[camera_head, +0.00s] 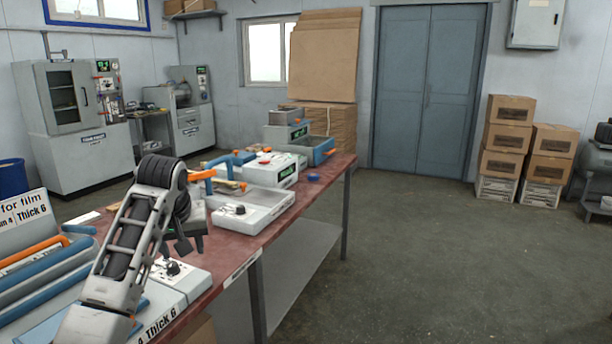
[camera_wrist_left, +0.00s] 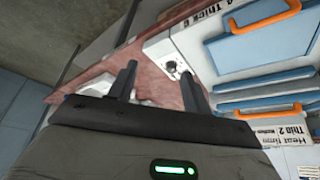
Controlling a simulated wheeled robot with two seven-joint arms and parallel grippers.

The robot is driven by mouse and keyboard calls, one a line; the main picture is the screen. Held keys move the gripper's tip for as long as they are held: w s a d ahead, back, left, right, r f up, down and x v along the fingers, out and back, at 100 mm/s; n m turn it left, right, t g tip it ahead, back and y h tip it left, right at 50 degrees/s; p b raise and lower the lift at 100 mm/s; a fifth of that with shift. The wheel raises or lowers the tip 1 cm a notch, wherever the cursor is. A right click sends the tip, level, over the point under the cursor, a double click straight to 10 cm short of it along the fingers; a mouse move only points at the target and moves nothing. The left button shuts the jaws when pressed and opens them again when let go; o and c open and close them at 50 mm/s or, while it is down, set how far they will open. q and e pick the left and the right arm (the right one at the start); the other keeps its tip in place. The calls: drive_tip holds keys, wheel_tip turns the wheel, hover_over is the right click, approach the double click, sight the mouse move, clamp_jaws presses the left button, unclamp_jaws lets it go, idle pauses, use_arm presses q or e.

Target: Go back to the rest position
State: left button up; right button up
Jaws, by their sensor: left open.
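My left arm reaches in from the lower left of the head view, over the red-topped workbench (camera_head: 330,168). My left gripper (camera_head: 190,246) is at its end, pointing down above the bench, partly hidden by the arm's own links. In the left wrist view my left gripper (camera_wrist_left: 158,85) has its two dark fingers apart with nothing between them. Below the fingers is the bench top (camera_wrist_left: 90,82) and a white control panel with a black knob (camera_wrist_left: 172,66). My right gripper is in neither view.
A sealer labelled "Thick 6" (camera_head: 28,214) with an orange handle stands at the left. A grey-white box with a knob (camera_head: 255,215) and a machine with a green display (camera_head: 272,172) stand further along the bench. Stacked cartons (camera_head: 508,138) are at the right. The floor (camera_head: 430,260) is clear.

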use_arm(q)
drive_tip(key=s+d+f+m+t+h, duration=0.15)
drive_tip(key=s+f, duration=0.35)
drive_tip(key=f, duration=0.7)
drive_tip(key=s+d+f+m+t, duration=0.1)
drive_tip(key=s+d+f+m, duration=0.15)
drive_tip(key=s+f, duration=0.7)
drive_tip(key=s+d+f+m+t+h, duration=0.1)
drive_tip(key=s+d+f, duration=0.1)
drive_tip(key=s, duration=0.6)
drive_tip(key=s+d+f+m+t+h, duration=0.1)
drive_tip(key=s+d+f+t+h, duration=0.1)
drive_tip(key=s, duration=0.7)
wheel_tip(320, 180, down, 2)
drive_tip(key=shift+d, duration=0.75)
